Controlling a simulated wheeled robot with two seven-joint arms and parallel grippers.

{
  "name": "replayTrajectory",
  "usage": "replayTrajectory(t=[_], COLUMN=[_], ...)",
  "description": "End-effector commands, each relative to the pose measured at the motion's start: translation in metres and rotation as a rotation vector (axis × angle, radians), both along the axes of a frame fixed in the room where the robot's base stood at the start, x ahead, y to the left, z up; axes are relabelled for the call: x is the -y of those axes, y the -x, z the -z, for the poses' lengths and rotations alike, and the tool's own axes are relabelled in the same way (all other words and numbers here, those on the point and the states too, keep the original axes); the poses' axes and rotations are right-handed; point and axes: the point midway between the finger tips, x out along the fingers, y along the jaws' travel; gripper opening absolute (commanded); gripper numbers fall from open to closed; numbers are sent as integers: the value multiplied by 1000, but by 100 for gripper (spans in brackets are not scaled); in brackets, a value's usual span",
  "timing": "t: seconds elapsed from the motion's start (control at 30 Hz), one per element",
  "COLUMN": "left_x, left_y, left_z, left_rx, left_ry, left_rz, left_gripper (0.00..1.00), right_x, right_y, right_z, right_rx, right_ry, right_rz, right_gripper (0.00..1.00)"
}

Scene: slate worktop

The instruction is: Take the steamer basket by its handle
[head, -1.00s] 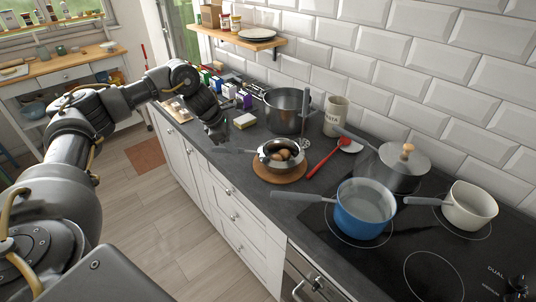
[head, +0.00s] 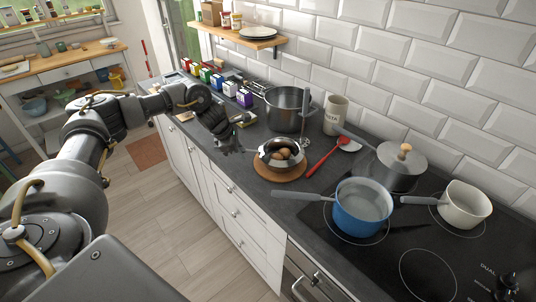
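The steamer basket (head: 267,157) is a shiny metal bowl shape holding several brown eggs (head: 284,153). It sits on a round wooden board (head: 283,174) on the worktop. Its handle points left, toward my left gripper (head: 229,151). The gripper comes down from the left at the handle's outer end and covers most of the handle. The dark fingers are small here, so I cannot tell whether they are open or closed around the handle. My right gripper is out of view.
A steel pot (head: 287,108), a cream jar (head: 335,115) and a red spoon (head: 321,160) stand or lie close behind and right of the basket. A blue saucepan (head: 362,214) is on the hob (head: 428,274). Small coloured boxes (head: 230,88) line the back left.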

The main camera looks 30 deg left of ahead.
Motion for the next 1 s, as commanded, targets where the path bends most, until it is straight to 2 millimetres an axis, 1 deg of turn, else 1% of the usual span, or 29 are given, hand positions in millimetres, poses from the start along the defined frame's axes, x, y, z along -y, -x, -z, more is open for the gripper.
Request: replayTrajectory(t=[0.03, 0.1, 0.43, 0.57, 0.73, 0.87, 1.0], left_x=[0, 0, 0, 0, 0, 0, -4], left_y=[0, 0, -1, -1, -1, -1, 15], left_z=[0, 0, -1, -4, -15, -30, -49], left_rx=[0, 0, 3, 4, 6, 7, 6], left_ry=[0, 0, 1, 2, 2, 2, 1], left_rz=[0, 0, 0, 0, 2, 1, 0], left_gripper=[8, 0, 0, 0, 0, 0, 0], right_x=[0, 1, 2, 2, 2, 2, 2], right_y=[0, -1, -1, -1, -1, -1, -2], right_z=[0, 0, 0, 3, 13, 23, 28], right_rx=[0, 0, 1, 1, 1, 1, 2], right_ry=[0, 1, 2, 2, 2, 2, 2], right_rz=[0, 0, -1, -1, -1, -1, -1], right_gripper=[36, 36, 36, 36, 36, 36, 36])
